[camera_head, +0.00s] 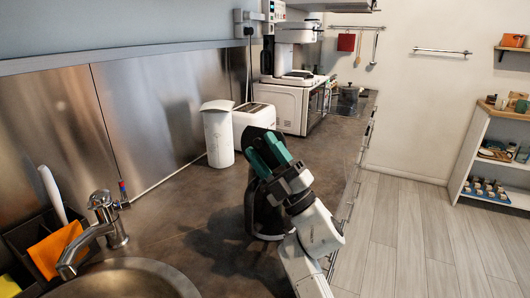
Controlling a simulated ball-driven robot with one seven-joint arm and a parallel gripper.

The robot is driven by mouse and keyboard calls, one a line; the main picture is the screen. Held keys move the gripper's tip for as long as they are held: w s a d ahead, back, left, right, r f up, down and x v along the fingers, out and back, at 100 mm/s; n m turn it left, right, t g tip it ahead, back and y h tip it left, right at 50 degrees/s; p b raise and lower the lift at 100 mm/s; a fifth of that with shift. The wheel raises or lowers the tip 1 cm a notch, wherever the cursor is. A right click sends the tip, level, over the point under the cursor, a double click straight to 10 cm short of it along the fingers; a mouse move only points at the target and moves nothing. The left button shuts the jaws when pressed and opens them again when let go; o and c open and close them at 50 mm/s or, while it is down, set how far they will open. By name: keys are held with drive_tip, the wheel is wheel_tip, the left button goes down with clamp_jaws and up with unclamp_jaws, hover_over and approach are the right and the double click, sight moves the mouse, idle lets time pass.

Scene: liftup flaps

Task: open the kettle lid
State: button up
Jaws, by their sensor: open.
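A dark kettle (262,216) stands on the brown counter, mostly hidden behind my gripper and arm. A black part (256,133) shows above and behind the fingers; I cannot tell whether it is the lid or how far it is raised. My gripper (261,148) has green fingers and is in front of the kettle's upper part in the picture. It is open, with nothing visible between the fingers. Whether the fingers touch the kettle is unclear.
A white canister (218,138) and a white toaster (252,117) stand behind, near the wall. A sink with a tap (107,222) is at front left. A white oven (292,107) and a pot (348,97) are farther back. The counter left of the kettle is clear.

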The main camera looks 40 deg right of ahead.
drive_tip(key=b+v, duration=0.1)
drive_tip(key=v, duration=0.2)
drive_tip(key=shift+w, duration=0.15)
drive_tip(key=s+d, duration=0.2)
drive_tip(key=s, duration=1)
drive_tip(key=shift+p, duration=0.35)
drive_tip(key=shift+s, duration=0.15)
